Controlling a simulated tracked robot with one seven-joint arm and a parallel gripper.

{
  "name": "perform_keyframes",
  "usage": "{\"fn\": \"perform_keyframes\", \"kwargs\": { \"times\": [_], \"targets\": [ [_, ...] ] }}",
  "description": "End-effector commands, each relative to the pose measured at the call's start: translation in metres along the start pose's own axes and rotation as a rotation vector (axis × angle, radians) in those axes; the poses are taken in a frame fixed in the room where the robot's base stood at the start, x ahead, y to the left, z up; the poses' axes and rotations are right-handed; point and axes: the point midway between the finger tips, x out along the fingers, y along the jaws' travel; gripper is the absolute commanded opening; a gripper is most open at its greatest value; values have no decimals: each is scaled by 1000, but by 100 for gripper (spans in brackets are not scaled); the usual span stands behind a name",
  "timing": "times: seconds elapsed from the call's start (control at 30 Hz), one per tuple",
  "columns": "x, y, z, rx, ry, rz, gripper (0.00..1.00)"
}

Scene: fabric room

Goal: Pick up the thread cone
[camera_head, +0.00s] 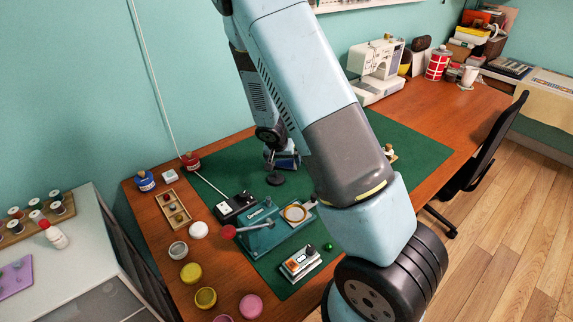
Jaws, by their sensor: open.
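My gripper (269,158) is small and dark at the end of my far arm section, low over the back of the green mat (378,128). It is open. A dark blue rounded thing (288,161) is right beside it, partly hidden by my arm; it may be the thread cone, but I cannot tell for sure. I cannot tell whether the gripper touches it. A small dark round thing (275,179) lies on the mat just in front of the gripper.
Left on the wooden table (470,110) are a blue jar (145,181), a red jar (190,161) and several round tubs. A teal press (262,231) and a small white-topped device (301,262) are on the mat. A sewing machine (378,62) stands at the back. The mat's back right is fairly clear.

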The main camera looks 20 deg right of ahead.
Motion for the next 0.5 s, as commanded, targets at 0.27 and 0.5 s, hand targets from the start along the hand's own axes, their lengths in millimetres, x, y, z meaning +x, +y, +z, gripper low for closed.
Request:
{"fn": "perform_keyframes", "kwargs": {
  "times": [0.27,0.5],
  "targets": [
    [0,0,0,-1,0,0,85],
    [0,0,0,-1,-1,0,62]
  ]
}}
